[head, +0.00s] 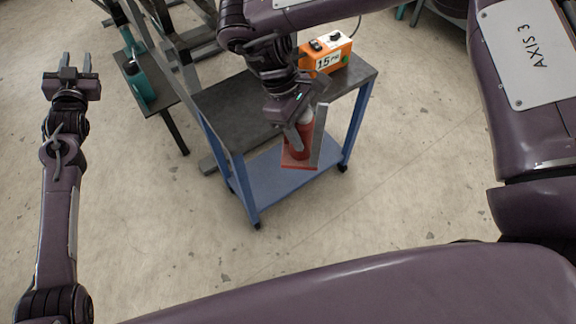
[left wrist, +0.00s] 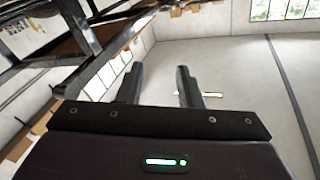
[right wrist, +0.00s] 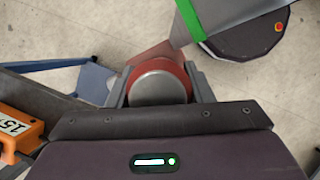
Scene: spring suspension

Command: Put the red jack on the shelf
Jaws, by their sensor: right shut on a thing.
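The red jack (head: 293,157) is a red cylinder on a flat red base with a grey upright part beside it. My right gripper (head: 301,128) is shut on it and holds it in front of the blue cart. In the right wrist view the jack's round grey top (right wrist: 158,84) sits between the two fingers (right wrist: 160,92). The cart's lower blue shelf (head: 285,178) shows below and behind the jack, partly hidden by it. My left gripper (head: 66,62) is open and empty at the far left; its spread fingers also show in the left wrist view (left wrist: 158,85).
An orange box marked 15 (head: 327,56) stands on the cart's dark top (head: 238,103). A teal bottle-shaped thing (head: 138,78) stands on a dark stand left of the cart. Grey metal frames rise behind. The concrete floor (head: 400,190) is clear right of the cart.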

